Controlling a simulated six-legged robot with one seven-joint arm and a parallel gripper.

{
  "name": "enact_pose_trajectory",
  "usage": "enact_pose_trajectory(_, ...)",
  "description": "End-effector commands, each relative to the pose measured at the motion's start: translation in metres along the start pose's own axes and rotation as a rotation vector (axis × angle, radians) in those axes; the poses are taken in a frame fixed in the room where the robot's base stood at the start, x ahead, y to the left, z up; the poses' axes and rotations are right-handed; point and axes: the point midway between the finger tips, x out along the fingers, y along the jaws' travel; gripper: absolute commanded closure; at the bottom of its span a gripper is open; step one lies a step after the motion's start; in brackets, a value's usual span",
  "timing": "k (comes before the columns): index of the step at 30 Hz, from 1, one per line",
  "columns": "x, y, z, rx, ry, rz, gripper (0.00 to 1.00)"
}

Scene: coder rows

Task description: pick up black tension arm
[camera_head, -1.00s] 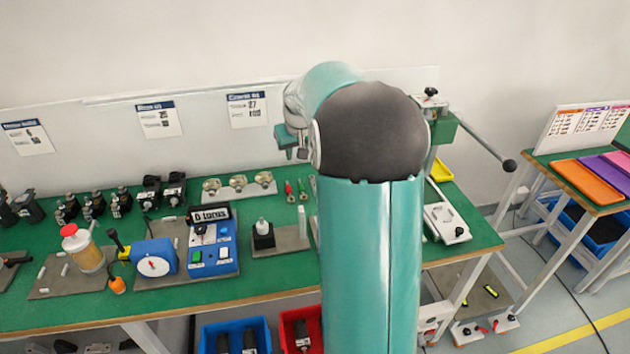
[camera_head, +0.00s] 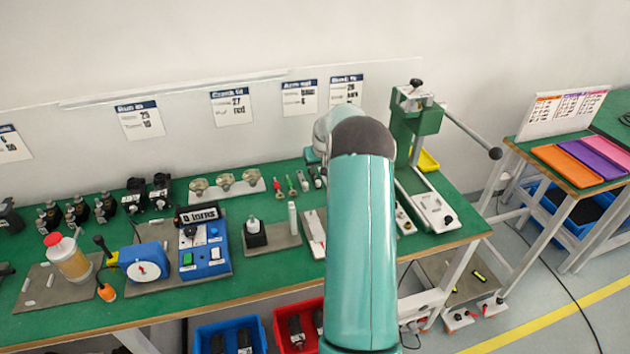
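I cannot pick out the black tension arm for certain. Small black parts (camera_head: 147,193) stand in a row at the back left of the green table. Dark parts also lie in the blue bin (camera_head: 203,338) and the red bin (camera_head: 283,318) below the table's front edge; they are too small to name. My teal arm stretches up the middle of the view, over the right part of the table, and covers what lies behind it. My gripper is hidden behind the arm, so neither its fingers nor anything in them shows.
The green table (camera_head: 262,283) carries a blue control box (camera_head: 213,262), a blue dial gauge (camera_head: 157,250), a jar with a red cap (camera_head: 68,262) and a green lever press (camera_head: 415,125). A second table with coloured trays (camera_head: 566,166) stands right. The table's front strip is clear.

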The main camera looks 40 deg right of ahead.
Motion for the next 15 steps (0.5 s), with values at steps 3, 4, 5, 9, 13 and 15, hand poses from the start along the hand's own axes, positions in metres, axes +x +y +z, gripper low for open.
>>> enact_pose_trajectory(3, 0.009, 0.0, -0.001, 0.0, 0.001, 0.001, 0.75)
enact_pose_trajectory(4, 0.011, 0.0, 0.0, 0.0, 0.001, 0.001, 0.75)
enact_pose_trajectory(5, 0.013, -0.001, 0.0, 0.0, 0.0, 0.001, 0.75)
enact_pose_trajectory(9, 0.033, -0.003, 0.002, 0.001, -0.002, 0.0, 0.75)
enact_pose_trajectory(13, 0.052, -0.003, 0.002, 0.0, 0.0, 0.001, 0.75)
enact_pose_trajectory(15, 0.058, -0.003, 0.002, 0.0, 0.0, 0.001, 0.75)
